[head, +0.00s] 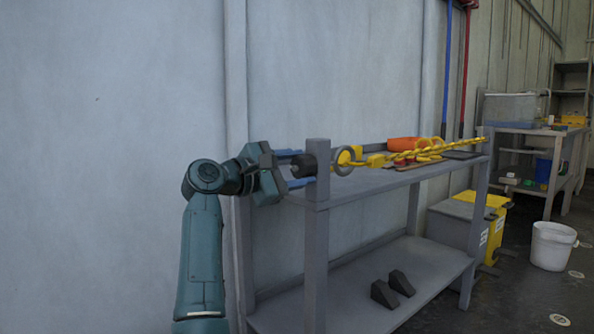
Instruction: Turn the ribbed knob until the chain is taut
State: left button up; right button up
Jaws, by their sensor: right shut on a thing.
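A grey ring (343,160) with yellow fittings sits just right of the post. The yellow chain (450,149) runs from there to the far right post, nearly straight above the bench top; I cannot tell whether it is fully taut. My left gripper is not in view.
The grey workbench (350,190) also holds an orange item (403,143). Two dark wedges (393,289) lie on its lower shelf. A pale wall rises behind.

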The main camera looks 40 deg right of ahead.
jog(key=m, duration=0.6)
jog(key=o, duration=1)
jog(key=shift+o, duration=0.2)
jog(key=shift+a, duration=0.1)
jog(key=a, duration=0.6)
jog(key=shift+w+a, duration=0.35)
jog(key=shift+a, duration=0.05)
